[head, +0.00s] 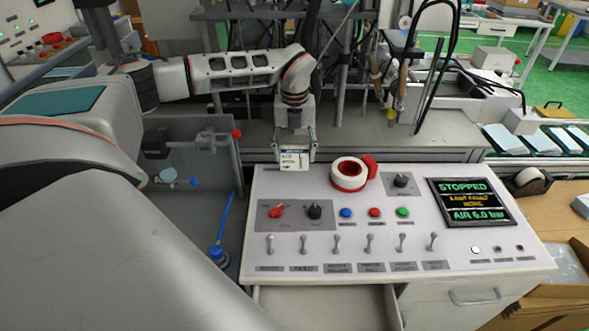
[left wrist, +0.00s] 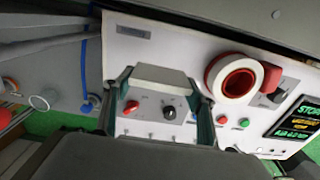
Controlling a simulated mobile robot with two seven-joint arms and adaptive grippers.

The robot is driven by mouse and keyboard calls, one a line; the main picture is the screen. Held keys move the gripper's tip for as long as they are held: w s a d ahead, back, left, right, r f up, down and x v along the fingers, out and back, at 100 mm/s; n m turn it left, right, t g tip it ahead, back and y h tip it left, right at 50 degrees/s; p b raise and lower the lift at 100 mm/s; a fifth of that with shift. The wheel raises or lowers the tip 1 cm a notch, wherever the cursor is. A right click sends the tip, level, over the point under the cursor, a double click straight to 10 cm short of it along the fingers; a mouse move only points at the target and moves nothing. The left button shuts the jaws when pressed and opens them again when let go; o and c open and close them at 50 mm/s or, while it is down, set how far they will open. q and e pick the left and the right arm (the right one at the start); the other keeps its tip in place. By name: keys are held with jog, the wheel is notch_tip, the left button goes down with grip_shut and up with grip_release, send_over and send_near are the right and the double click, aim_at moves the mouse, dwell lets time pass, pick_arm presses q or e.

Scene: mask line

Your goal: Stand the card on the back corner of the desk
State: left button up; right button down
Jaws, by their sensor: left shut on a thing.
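The card (head: 294,159) is a small white plate with dark print, held upright near the back left corner of the white control desk (head: 330,282). My left gripper (head: 294,146) is shut on it from above, with a finger at each side. In the left wrist view the card (left wrist: 160,78) shows as a pale block between the fingers of the left gripper (left wrist: 160,105). I cannot tell whether its lower edge touches the desk. My right gripper is not in view.
A red and white tape roll (head: 349,174) lies on the desk right of the card. Switches, coloured buttons and a status screen (head: 471,201) fill the panel. A black tape dispenser (head: 527,181) stands at the right. A grey bench (head: 430,140) lies behind.

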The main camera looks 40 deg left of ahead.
aim_at(294, 151)
pick_arm(q)
jog(key=shift+f, duration=3.05)
jog(key=shift+f, duration=0.1)
jog(key=o, duration=1.1)
notch_tip(294, 151, up, 12)
jog(key=shift+r, duration=0.15)
